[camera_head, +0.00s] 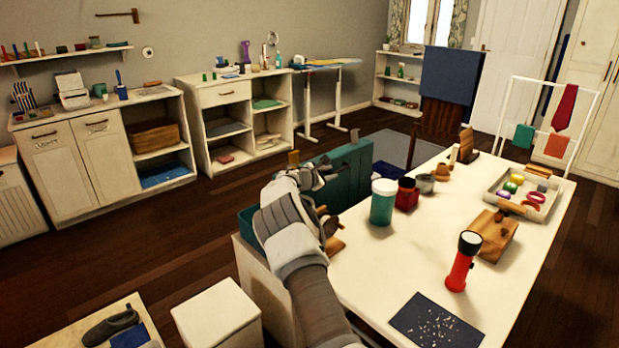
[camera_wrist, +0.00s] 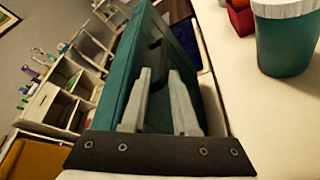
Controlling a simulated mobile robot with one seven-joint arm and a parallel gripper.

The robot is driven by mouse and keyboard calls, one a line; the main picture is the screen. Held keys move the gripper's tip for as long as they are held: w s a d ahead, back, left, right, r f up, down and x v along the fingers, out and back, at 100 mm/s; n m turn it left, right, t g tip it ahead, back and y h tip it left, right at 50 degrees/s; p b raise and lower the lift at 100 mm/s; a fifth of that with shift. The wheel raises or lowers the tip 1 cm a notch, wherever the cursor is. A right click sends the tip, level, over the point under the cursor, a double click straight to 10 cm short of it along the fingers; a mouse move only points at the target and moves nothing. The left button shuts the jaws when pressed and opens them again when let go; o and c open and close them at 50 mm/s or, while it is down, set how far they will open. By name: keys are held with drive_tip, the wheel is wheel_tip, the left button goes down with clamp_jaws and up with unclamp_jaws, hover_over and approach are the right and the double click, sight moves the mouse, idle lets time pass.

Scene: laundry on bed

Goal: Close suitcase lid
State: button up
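The teal suitcase stands on a white surface. Its lid (camera_head: 345,165) is raised and roughly upright, and part of its base (camera_head: 247,222) shows left of my arm. My gripper (camera_head: 318,178) is at the lid. In the wrist view the two grey fingers of my gripper (camera_wrist: 160,74) stand apart with a gap, and I see nothing clasped between them. The teal lid (camera_wrist: 122,75) fills the space behind and left of the fingers, with a dark handle-like strip near the fingertips. Whether the fingers touch the lid I cannot tell. My arm hides much of the suitcase base.
On the white table (camera_head: 400,280) stand a teal jar with a white lid (camera_head: 383,202), a red cup (camera_head: 407,194), a red flashlight (camera_head: 463,262), a wooden block (camera_head: 494,234) and a tray (camera_head: 540,212) of small items. Shelves line the back wall. Dark floor is open behind the lid.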

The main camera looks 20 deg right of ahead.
drive_tip(key=v, duration=1.2)
drive_tip(key=shift+s+a, duration=0.2)
drive_tip(key=shift+a, duration=0.05)
drive_tip(key=shift+r, duration=0.15)
